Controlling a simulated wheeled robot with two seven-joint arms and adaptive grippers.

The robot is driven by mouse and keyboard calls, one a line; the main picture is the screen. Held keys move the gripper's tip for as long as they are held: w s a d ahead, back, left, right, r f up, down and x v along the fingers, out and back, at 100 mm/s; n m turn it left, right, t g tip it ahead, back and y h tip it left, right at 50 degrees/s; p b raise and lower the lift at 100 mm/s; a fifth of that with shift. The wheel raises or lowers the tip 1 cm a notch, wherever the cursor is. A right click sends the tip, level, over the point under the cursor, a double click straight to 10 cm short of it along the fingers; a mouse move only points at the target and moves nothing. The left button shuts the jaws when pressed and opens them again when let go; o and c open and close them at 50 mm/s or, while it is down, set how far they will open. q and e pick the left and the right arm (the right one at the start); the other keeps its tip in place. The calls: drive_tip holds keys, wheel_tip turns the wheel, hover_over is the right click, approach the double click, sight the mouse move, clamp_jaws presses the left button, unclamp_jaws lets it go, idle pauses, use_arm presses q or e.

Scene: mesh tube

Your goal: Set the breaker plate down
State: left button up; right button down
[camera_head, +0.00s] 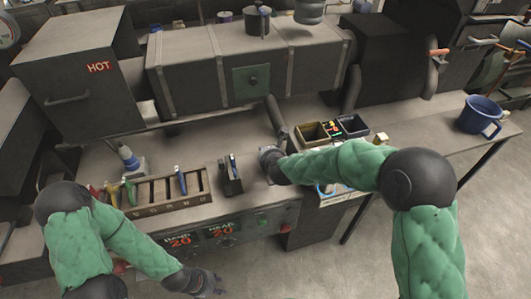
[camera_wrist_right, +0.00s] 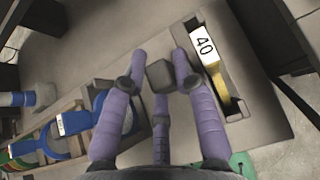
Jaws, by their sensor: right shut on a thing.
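My right gripper (camera_wrist_right: 160,78) has its purple fingertips closed around a small dark grey block-like piece (camera_wrist_right: 159,75), apparently the breaker plate. In the wrist view it shows over the grey bench top, and I cannot tell whether it touches the surface. In the head view my right gripper (camera_head: 270,160) is at the bench, partly hidden by its arm, and the plate cannot be made out. My left gripper (camera_head: 207,284) is low in front of the control panel, dark and small. Its finger opening is unclear.
A slotted rack (camera_head: 150,207) with coloured handles is farther left.

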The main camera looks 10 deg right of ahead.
drive_tip(key=shift+w, duration=0.1)
drive_tip(key=c, duration=1)
unclamp_jaws()
drive_tip(key=shift+s+r, duration=0.3)
drive_tip(key=p+v, duration=0.3)
drive_tip(key=v, duration=0.8)
drive_tip(key=shift+s+r, duration=0.1)
drive_tip(key=shift+s, duration=0.1)
